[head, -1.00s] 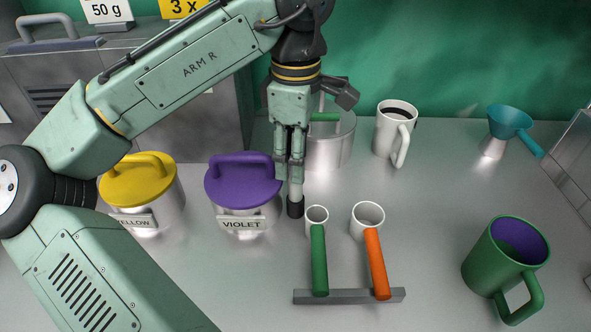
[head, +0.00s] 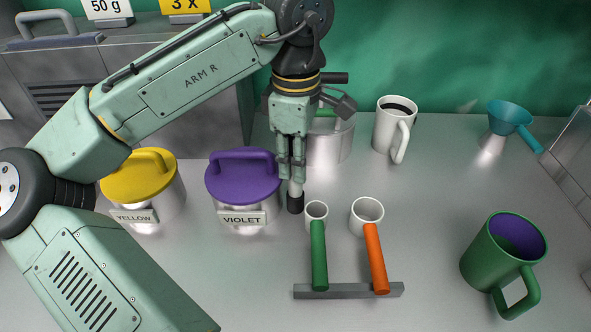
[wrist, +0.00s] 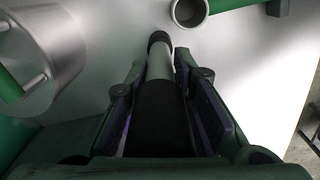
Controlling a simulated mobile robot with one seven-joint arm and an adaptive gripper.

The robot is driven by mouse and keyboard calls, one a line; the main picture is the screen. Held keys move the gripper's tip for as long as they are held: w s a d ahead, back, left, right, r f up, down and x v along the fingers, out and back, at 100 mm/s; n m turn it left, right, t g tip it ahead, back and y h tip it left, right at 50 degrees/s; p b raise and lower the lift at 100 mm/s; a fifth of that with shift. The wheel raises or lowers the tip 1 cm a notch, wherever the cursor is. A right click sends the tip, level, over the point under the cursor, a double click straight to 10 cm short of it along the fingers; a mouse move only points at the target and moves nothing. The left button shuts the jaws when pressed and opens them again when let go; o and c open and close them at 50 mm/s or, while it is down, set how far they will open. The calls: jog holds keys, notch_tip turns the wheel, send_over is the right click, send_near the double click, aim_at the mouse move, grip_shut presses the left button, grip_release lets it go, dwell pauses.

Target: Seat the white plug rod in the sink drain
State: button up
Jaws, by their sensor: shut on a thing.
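My gripper (head: 291,172) is shut on the white plug rod (head: 295,188), which hangs upright with its dark end down, beside the violet canister. In the wrist view the white rod (wrist: 159,66) runs away from between the fingers (wrist: 158,95) to a black tip. Whether the tip touches the counter I cannot tell. No sink drain can be made out in either view.
The violet-lidded canister (head: 242,180) stands close on the left, the yellow one (head: 138,178) beyond it. Green-handled (head: 319,255) and orange-handled (head: 376,260) scoops rest on a grey bar at right. A metal pot (head: 332,140) and white mug (head: 394,130) stand behind; a green mug (head: 492,258) front right.

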grip_shut()
jog(key=shift+r, duration=0.1)
jog(key=shift+r, duration=0.45)
notch_tip(320, 180, up, 16)
jog(key=shift+f, duration=0.1)
jog(key=shift+r+p, duration=0.5)
jog(key=shift+r, duration=0.1)
